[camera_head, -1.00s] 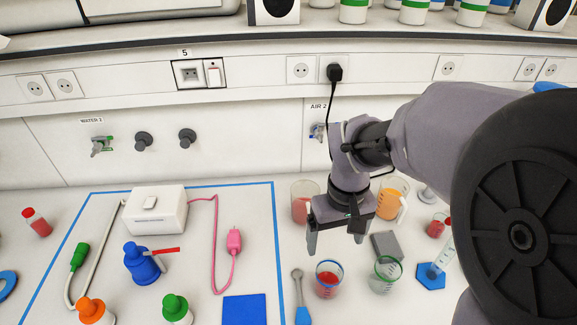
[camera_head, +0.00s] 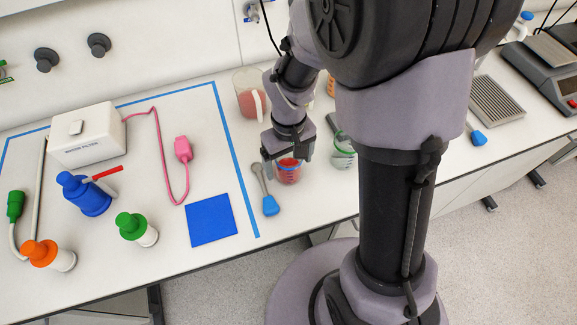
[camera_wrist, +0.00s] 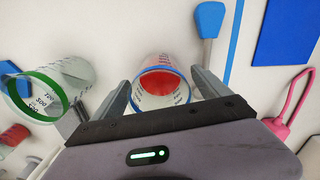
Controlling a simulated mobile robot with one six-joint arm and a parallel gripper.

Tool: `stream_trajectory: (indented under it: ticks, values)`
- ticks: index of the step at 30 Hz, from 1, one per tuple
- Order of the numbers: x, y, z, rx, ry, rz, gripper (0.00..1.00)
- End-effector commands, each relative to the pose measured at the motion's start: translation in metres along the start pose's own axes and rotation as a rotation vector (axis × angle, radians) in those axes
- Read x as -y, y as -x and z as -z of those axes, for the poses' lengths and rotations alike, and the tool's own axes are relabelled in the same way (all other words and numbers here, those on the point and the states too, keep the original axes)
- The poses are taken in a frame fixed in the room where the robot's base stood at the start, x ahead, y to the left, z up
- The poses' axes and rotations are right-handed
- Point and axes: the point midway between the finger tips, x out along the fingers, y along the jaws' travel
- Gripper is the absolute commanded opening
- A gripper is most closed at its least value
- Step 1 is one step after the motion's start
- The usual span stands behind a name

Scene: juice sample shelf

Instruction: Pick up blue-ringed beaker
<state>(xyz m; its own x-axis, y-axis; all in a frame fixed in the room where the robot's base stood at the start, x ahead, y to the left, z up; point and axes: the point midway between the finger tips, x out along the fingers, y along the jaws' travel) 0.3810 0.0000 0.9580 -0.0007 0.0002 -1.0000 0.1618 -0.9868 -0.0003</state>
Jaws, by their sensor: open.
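The blue-ringed beaker (camera_head: 289,176) is clear glass with red liquid and stands upright on the white bench. My gripper (camera_head: 287,162) is low over it, its open fingers on either side of the beaker. In the wrist view the beaker (camera_wrist: 162,88) lies between the two fingertips (camera_wrist: 160,92), with a visible gap on each side. The near part of the beaker is hidden by the gripper body.
A green-ringed beaker (camera_head: 343,156) stands close on the right. A spoon-like tool with a blue handle (camera_head: 270,206) lies just left. A larger beaker of red liquid (camera_head: 246,104) stands behind. A blue square (camera_head: 211,220) lies further left.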

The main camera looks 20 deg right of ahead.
Motion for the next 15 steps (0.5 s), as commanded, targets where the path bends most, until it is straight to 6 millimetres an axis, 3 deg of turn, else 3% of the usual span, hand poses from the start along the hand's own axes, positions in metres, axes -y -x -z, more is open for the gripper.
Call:
stream_trajectory:
  ticks: [2,13,15]
  values:
    - [0.0000,0.0018,0.0001,-0.001,0.000,0.000,0.86]
    - [0.0000,0.0021,0.0000,0.000,0.000,0.000,0.16]
    - [0.0000,0.0022,0.0001,-0.001,0.000,0.000,0.11]
